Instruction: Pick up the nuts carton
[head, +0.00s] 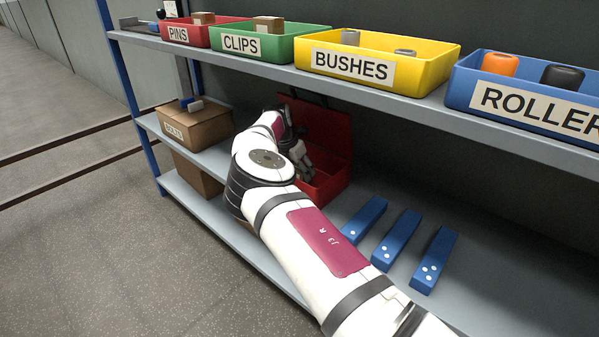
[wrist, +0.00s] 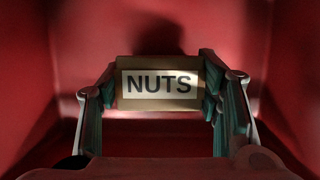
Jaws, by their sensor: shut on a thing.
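The nuts carton (wrist: 160,104) is a small brown box with a white label reading NUTS. In the wrist view it sits between the two fingers of my gripper (wrist: 160,95), which is shut on its left and right sides. Red walls surround it, those of an open red box (head: 325,181) on the middle shelf. In the head view my gripper (head: 304,165) reaches into that red box. The carton cannot be made out there, as my arm and the box hide it.
A brown carton (head: 205,128) stands left of the red box. Several blue blocks with white dots (head: 398,240) lie to its right on the shelf. The upper shelf (head: 400,97) above carries red, green, yellow and blue bins, including the BUSHES bin (head: 425,72).

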